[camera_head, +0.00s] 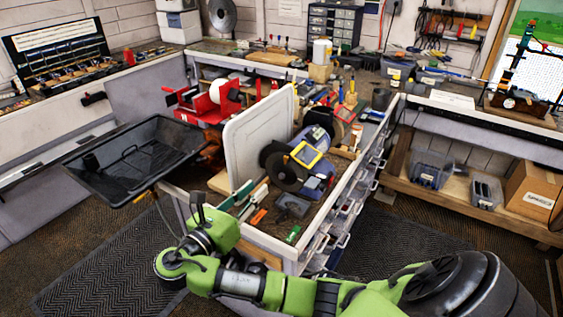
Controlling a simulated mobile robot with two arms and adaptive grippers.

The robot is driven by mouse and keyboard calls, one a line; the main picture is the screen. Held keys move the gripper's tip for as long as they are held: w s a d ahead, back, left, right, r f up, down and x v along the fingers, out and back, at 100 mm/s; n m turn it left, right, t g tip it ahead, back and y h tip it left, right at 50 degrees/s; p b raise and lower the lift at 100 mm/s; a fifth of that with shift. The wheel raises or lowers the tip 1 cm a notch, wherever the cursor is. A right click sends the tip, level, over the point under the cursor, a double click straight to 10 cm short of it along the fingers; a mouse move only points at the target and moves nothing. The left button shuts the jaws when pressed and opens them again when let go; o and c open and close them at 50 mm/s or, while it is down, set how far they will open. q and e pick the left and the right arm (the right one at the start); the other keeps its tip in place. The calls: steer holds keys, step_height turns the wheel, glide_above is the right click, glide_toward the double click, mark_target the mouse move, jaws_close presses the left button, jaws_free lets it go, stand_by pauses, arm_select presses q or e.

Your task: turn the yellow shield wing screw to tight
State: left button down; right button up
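A yellow-framed shield (305,154) stands tilted on the bench grinder (318,180), which sits on the workbench among tools. The shield's wing screw is too small to make out. My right arm crosses the bottom of the head view from the right. Its dark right gripper (198,208) is near the bench's front left corner, to the left of and nearer than the grinder and well apart from the shield. The green wrist hides most of this gripper, so its fingers cannot be read. My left gripper is not in view.
A white upright panel (258,139) stands left of the grinder. Loose tools (241,196) lie on the bench's front left part. A black tray (136,158) stands farther left. Drawers (340,216) line the bench's right side, some partly pulled out. Dark floor mats (105,262) lie in front.

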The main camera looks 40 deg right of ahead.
mark_target(284, 159)
steer(key=x, duration=0.4)
steer(key=p+x, duration=0.1)
steer(key=x, duration=0.3)
steer(key=r+x, duration=0.1)
steer(key=x, duration=0.3)
steer(key=shift+d+p, duration=0.15)
steer(key=shift+p, duration=0.25)
steer(key=shift+x, duration=0.85)
steer(key=shift+f, duration=0.2)
jaws_close()
